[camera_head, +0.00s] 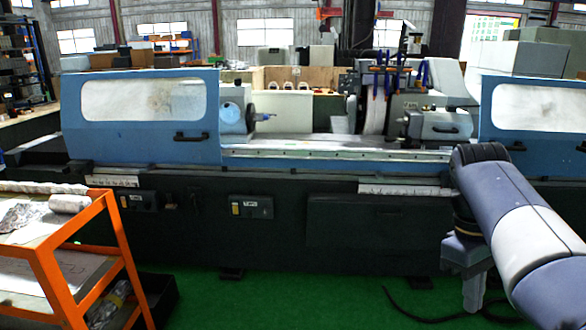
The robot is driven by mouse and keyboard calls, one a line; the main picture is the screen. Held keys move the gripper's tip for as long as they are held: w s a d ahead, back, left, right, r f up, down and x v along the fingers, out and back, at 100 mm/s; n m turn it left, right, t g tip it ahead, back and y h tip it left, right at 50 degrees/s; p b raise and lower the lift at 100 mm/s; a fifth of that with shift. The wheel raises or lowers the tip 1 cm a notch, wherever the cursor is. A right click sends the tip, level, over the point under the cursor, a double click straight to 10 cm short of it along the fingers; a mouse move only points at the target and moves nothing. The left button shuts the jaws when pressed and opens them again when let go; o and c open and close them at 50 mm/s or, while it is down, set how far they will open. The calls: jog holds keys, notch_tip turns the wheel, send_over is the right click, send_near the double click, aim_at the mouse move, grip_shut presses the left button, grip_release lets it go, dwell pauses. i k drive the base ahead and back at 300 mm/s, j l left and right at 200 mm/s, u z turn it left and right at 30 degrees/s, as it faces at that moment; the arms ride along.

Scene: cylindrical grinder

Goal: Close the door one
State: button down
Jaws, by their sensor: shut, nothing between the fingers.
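The grinder has two blue sliding doors with whitish windows and dark handles; I cannot tell from the view which is door one. The left door (150,139) stands at the machine's left, its handle (193,136) near its right edge. The right door (540,141) stands at the far right, its handle (498,144) near its left edge and its right side cut off by the frame. A wide gap between them leaves the work area open. My gripper (474,297) hangs downward in front of the machine at the lower right. It looks shut and empty, apart from both doors.
The spindle (235,110) and grinding-wheel unit (438,122) show in the open gap. An orange cart (118,240) with wrapped parts stands at the lower left. A black cable (432,320) lies on the green floor (300,293), which is clear in the middle.

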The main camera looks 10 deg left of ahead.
aim_at(134, 115)
jog(key=i+j+u, duration=0.6)
jog(key=i, duration=0.2)
jog(key=i+j+u, duration=0.1)
jog(key=i+u, duration=0.5)
jog(key=i, duration=0.25)
jog(key=i+u, duration=0.1)
jog(key=i, duration=0.9)
jog(key=i+l+u, duration=0.1)
jog(key=i, duration=0.9)
jog(key=l, duration=0.1)
